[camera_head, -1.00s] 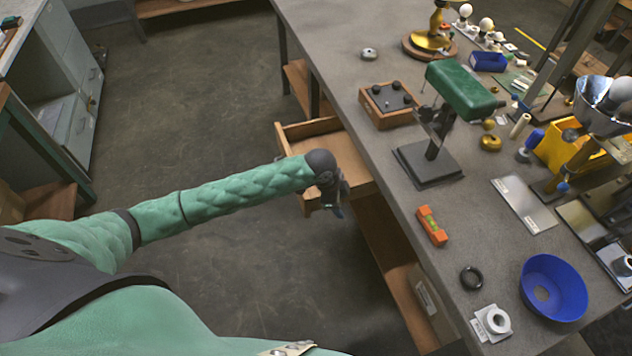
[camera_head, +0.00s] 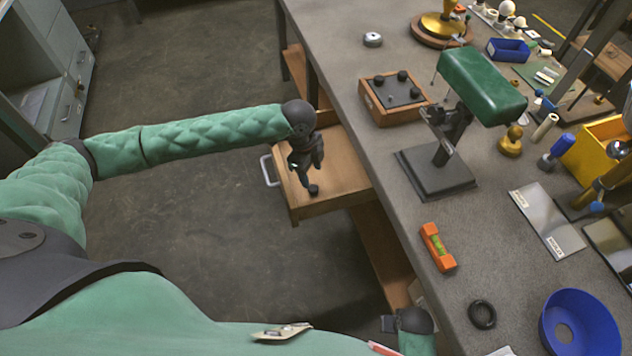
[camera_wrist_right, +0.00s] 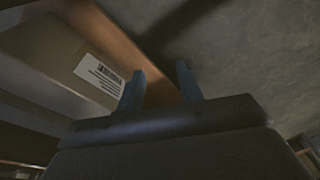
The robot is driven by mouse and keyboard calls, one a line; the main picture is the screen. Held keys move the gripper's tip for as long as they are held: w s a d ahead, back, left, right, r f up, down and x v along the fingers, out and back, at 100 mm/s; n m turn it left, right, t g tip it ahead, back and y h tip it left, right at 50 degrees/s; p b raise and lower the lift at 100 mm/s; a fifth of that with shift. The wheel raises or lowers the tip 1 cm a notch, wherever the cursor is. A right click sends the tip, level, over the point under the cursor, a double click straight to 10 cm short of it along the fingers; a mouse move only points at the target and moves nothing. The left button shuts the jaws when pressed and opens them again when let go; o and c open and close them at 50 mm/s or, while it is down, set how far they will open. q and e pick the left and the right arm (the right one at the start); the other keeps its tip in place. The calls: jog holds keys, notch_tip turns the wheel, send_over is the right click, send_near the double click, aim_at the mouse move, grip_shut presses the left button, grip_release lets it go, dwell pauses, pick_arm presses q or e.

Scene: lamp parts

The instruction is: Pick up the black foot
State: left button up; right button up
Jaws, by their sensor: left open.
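A small black foot (camera_head: 313,190) sits in the open wooden drawer (camera_head: 338,190), close below my left gripper. My left gripper (camera_head: 304,176) points down over the drawer and is open; its fingertips are small and I cannot tell whether they touch the foot. More black feet (camera_head: 402,76) stand on the corners of a dark plate on a wooden block (camera_head: 392,98) on the bench; its near left corner shows no such foot. My right gripper (camera_wrist_right: 160,88) is open and empty in the right wrist view, beside a box with a barcode label.
The drawer has a metal handle (camera_head: 268,170) and low walls around my left gripper. The grey bench (camera_head: 385,205) lies to the right, with a green lamp (camera_head: 482,86), an orange level (camera_head: 438,247), a black ring (camera_head: 482,314) and a blue bowl (camera_head: 582,325).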

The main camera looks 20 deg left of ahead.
aim_at(313, 188)
pick_arm(q)
jog(key=shift+w+a, duration=0.3)
jog(key=shift+a, duration=0.05)
jog(key=shift+s+d+f, duration=0.1)
jog(key=shift+f, duration=0.45)
jog(key=shift+d+f+p, duration=0.15)
jog(key=shift+f+p, duration=0.25)
jog(key=shift+f, duration=0.45)
jog(key=f, duration=0.1)
jog(key=f+p, duration=0.1)
jog(key=f, duration=0.1)
jog(key=shift+d+f+p, duration=0.25)
jog(key=shift+f+p, duration=0.1)
jog(key=shift+f, duration=0.55)
pick_arm(e)
notch_tip(313, 188, down, 8)
jog(key=s+d, duration=0.1)
jog(key=s, duration=0.1)
jog(key=shift+d+f, duration=0.2)
jog(key=shift+f, duration=0.05)
pick_arm(q)
jog(key=c, duration=1)
